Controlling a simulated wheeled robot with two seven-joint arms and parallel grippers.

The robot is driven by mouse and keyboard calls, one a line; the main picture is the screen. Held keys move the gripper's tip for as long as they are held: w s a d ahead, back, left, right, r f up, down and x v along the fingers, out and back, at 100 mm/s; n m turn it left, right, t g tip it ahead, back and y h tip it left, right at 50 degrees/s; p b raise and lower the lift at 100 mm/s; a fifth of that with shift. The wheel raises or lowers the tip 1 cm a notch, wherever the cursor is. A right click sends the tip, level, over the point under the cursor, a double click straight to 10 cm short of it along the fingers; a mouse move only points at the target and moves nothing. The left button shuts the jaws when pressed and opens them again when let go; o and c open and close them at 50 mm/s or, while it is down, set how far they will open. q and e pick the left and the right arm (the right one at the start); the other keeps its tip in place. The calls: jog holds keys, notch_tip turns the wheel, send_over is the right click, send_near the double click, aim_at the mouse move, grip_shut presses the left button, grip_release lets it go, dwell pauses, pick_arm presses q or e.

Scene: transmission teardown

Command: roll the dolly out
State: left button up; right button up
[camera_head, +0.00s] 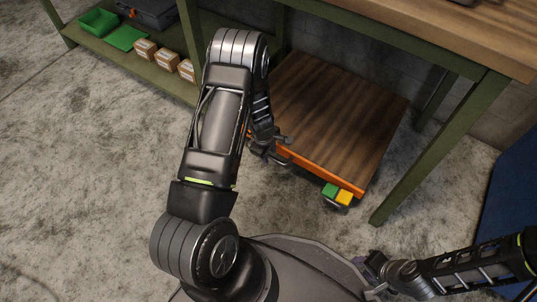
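The dolly (335,115) has a brown wooden plank deck and an orange front edge. It sits low on the floor under the workbench (420,25), between its green legs. My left arm reaches out over the floor, and my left gripper (283,158) is at the dolly's front edge, near its left end. Whether its fingers touch or grip the edge cannot be made out. My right gripper (368,268) is low at the right, beside my base and well apart from the dolly; its finger state is unclear. The dolly's back part lies under the bench top.
A low shelf at the upper left holds small boxes (166,59) and a green bin (98,22). A blue object (512,205) stands far right. Concrete floor is clear at left.

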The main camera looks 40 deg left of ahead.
pick_arm(q)
grip_shut()
dwell(0.3)
dwell(1.1)
